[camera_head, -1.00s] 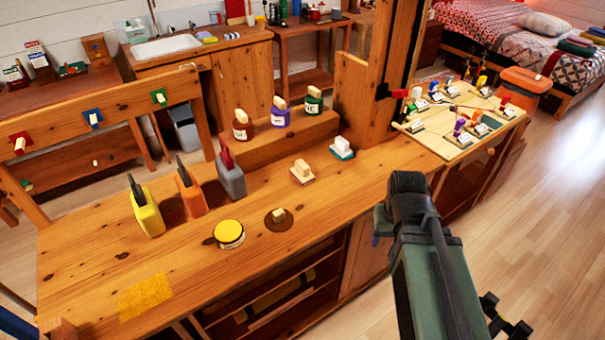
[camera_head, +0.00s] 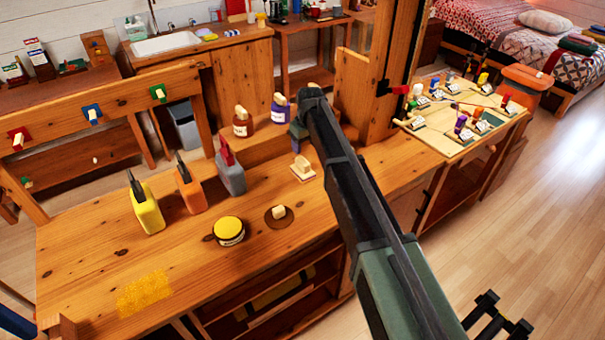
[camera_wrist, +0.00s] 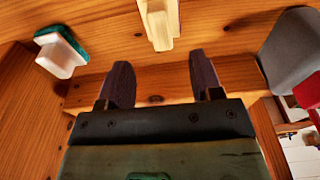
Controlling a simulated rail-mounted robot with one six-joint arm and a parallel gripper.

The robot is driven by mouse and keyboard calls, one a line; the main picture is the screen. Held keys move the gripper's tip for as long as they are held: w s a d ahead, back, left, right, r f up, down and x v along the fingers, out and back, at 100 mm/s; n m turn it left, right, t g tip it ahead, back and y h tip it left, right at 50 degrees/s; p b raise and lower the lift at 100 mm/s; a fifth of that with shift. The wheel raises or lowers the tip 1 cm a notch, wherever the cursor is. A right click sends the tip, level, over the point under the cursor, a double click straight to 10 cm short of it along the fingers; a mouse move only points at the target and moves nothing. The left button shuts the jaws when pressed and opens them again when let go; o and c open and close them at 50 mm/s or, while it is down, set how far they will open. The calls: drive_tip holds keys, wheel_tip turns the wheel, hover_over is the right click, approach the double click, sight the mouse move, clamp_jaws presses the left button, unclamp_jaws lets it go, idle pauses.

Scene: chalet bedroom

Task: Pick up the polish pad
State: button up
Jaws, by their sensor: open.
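A round brown pad with a cream knob (camera_head: 279,214) lies flat on the workbench beside a yellow-lidded tin (camera_head: 229,231); I take it as the likely polish pad. Two other handled blocks are possible: a tan block with a pale grip (camera_head: 302,170), which also shows at the top of the wrist view (camera_wrist: 160,22), and a white block on a teal base (camera_wrist: 61,52), hidden behind my arm in the head view. My gripper (camera_wrist: 162,78) is open, with nothing between its fingers. It is over the back of the bench near the raised step, close to the tan block.
Yellow (camera_head: 147,208), orange (camera_head: 190,190) and grey (camera_head: 230,172) bottles stand left of the pads. Small labelled jars (camera_head: 242,123) sit on the raised step. A wooden post (camera_head: 385,90) and a board of small items (camera_head: 465,115) are at the right.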

sight(303, 160)
drive_tip(key=f+b, duration=0.2)
drive_tip(key=f, duration=0.1)
drive_tip(key=f+b, duration=0.3)
drive_tip(key=w+a+f+b, duration=0.1)
drive_tip(key=f+b, duration=0.1)
drive_tip(key=f, duration=0.1)
drive_tip(key=shift+f+b, duration=0.1)
drive_tip(key=shift+b, duration=0.2)
drive_tip(key=shift+r, duration=0.25)
drive_tip(key=c, duration=1.1)
wheel_tip(303, 160, up, 20)
drive_tip(key=p, duration=2)
drive_tip(key=shift+r+p, duration=0.15)
drive_tip(key=shift+p, duration=0.25)
drive_tip(key=shift+o, duration=1.3)
drive_tip(key=shift+c, duration=0.5)
